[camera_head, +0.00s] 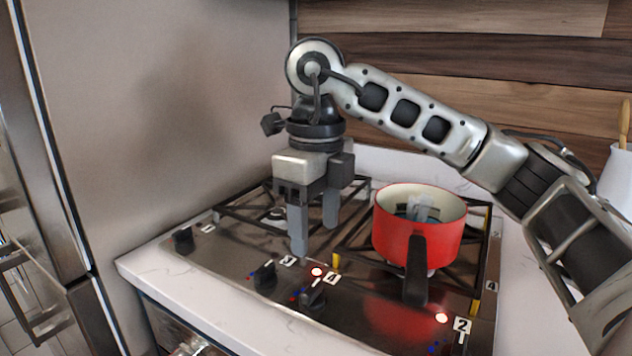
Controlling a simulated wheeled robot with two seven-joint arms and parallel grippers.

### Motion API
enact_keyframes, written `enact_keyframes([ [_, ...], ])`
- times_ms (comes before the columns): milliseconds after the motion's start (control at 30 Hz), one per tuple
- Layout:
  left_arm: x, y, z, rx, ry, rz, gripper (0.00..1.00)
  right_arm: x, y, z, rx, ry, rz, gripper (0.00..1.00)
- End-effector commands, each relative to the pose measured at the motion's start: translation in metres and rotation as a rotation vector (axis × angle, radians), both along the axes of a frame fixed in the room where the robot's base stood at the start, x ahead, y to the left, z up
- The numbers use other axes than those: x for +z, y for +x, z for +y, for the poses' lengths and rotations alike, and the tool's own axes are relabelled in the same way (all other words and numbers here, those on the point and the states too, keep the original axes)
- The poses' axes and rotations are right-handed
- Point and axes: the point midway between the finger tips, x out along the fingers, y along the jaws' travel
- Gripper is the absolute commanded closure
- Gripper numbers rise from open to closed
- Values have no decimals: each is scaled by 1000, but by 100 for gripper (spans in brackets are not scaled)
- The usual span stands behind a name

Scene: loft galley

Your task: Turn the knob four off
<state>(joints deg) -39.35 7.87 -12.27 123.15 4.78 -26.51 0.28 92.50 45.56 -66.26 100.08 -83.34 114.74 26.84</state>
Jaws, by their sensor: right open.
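My right gripper (315,238) points down above the stovetop, behind and a little above the knob. Its two grey fingers are apart, with nothing between them. It does not appear to touch the knob. My left gripper is not in view.
A red pot (414,232) stands on the right burner, its black handle (415,270) pointing forward. Other knobs sit left (265,276) and far left (184,240). Another lit light (441,317) is by the label 2 (461,325). A wall rises at left; a white container (616,180) stands at right.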

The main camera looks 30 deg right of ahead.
Motion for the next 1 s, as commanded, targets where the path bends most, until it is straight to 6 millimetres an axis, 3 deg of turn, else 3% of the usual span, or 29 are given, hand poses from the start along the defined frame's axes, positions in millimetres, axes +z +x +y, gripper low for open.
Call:
enact_keyframes([
  [100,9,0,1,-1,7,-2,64,31,0,0,-2,-2,-5,40],
  [300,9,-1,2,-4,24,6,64,54,0,0,-1,0,-1,40],
  [1000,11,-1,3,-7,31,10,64,64,0,0,-1,0,-1,40],
])
